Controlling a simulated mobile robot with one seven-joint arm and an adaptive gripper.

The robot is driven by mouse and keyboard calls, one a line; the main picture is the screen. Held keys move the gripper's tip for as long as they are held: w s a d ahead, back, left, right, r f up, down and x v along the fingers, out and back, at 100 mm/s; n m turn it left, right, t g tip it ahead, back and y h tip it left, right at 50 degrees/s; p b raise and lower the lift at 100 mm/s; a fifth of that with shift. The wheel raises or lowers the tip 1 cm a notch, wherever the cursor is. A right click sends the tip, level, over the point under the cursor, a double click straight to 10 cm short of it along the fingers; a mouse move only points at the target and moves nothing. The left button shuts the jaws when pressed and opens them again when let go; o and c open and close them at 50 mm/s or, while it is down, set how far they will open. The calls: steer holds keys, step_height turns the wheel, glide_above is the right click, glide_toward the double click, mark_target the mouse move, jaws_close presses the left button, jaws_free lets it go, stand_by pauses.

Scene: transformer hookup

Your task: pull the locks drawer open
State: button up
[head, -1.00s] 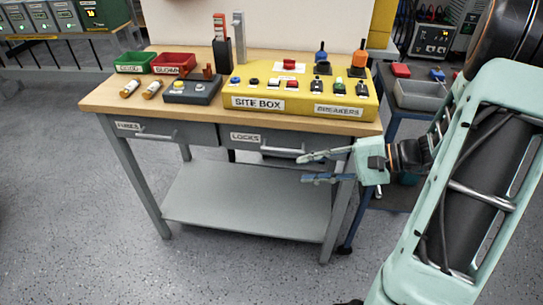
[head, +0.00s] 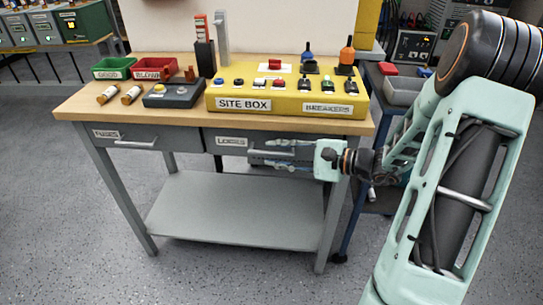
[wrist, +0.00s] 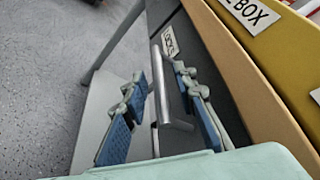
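The LOCKS drawer (head: 212,142) is the right-hand grey drawer under the wooden bench top, and it looks shut. Its bar handle (head: 257,152) runs across the front beside the LOCKS label. My gripper (head: 268,153) is at this handle, coming from the right, with one finger above and one below. In the wrist view the handle (wrist: 170,85) lies between the two blue-padded fingers of my gripper (wrist: 163,112). The fingers are apart, with visible gaps to the bar on both sides. My gripper hides part of the drawer front in the head view.
The FUSES drawer (head: 125,137) is to the left. On the bench top stand the yellow site box (head: 285,104), a green bin (head: 111,68), a red bin (head: 158,67) and two fuses. A lower shelf (head: 235,210) is bare. A blue cart stands at the right.

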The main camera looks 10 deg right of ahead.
steer(key=shift+x, duration=0.8)
steer(key=shift+c, duration=0.6)
jaws_close()
